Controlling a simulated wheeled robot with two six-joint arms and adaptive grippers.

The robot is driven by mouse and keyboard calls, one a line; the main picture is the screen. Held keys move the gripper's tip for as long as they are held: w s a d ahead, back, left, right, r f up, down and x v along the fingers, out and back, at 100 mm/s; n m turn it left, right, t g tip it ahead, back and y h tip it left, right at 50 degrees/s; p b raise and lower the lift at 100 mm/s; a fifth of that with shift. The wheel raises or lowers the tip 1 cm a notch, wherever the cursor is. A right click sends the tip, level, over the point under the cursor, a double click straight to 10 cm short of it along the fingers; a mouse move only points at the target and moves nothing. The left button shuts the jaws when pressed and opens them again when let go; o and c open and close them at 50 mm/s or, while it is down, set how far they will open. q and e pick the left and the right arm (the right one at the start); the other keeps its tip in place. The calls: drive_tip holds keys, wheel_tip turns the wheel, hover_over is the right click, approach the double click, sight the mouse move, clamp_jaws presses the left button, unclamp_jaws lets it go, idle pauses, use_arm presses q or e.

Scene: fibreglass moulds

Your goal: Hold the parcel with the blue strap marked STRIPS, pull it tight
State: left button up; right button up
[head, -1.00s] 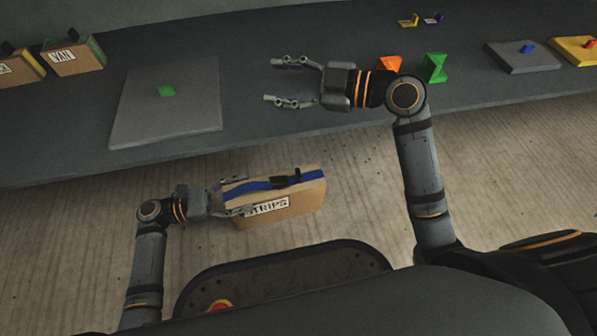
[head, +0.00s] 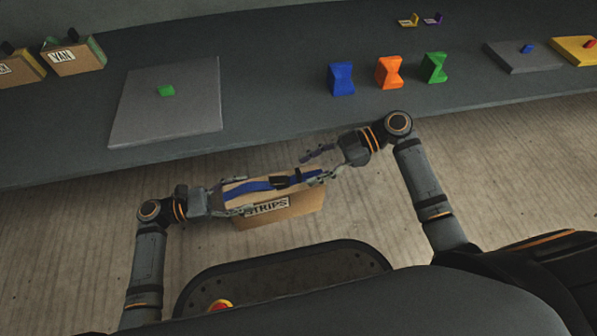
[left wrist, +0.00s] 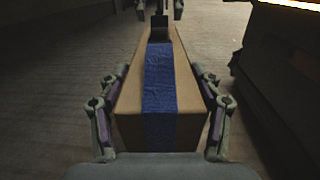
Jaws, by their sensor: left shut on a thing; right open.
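The parcel (head: 285,213) is a brown box with a white STRIPS label on its near side. A blue strap (head: 250,187) runs along its top, with a dark buckle (head: 280,182) towards the right. My left gripper (head: 228,200) is shut on the parcel's left end and holds it in front of the bench. In the left wrist view the fingers press both sides of the parcel (left wrist: 128,97), and the strap (left wrist: 160,95) runs away from me. My right gripper (head: 318,164) is open at the parcel's right end; its lower finger overlaps the strap end, and contact is unclear.
The dark bench (head: 270,85) lies beyond the parcel. It carries a grey board with a green block (head: 166,90), blue (head: 341,79), orange (head: 389,73) and green (head: 434,68) shapes, and parcels including one marked VAN (head: 75,57). Floor shows below.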

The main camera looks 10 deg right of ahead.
sight(299, 172)
drive_tip(key=x, duration=0.4)
drive_tip(key=shift+c, duration=0.4)
clamp_jaws()
